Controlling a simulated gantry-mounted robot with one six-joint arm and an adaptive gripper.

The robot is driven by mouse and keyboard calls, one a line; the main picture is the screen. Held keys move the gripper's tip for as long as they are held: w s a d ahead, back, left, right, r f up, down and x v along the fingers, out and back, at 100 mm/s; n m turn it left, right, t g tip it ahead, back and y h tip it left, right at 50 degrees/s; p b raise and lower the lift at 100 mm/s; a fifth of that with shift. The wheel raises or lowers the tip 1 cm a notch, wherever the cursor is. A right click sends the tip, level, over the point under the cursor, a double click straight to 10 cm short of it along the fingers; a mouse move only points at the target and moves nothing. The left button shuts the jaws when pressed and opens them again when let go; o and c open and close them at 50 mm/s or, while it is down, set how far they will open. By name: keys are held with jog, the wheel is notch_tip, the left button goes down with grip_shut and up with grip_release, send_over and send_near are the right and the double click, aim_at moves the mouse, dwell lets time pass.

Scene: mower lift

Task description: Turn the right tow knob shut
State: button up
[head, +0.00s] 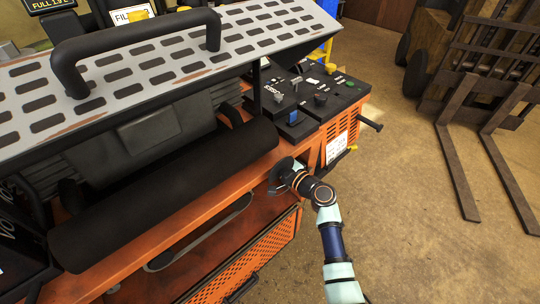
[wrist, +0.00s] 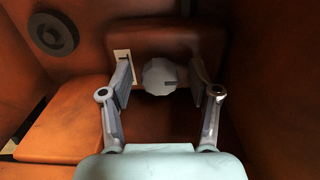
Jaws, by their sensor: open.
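In the wrist view, a pale grey faceted knob (wrist: 160,76) with a small dark slot mark sits on an orange block (wrist: 195,42). My gripper (wrist: 165,82) is open, with one finger on each side of the knob. A gap shows between the knob and each finger. In the head view, my gripper (head: 280,174) reaches into an opening in the orange mower's front, and its fingers are mostly hidden there. The knob is not visible in the head view.
Orange walls enclose the gripper closely. A dark round disc (wrist: 53,33) is on the left wall, and a pale plate (wrist: 122,72) is beside the left finger. A black roller (head: 170,195) and a control panel (head: 310,95) are near the arm.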

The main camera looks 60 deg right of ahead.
jog(key=v, duration=1.2)
dwell(0.3)
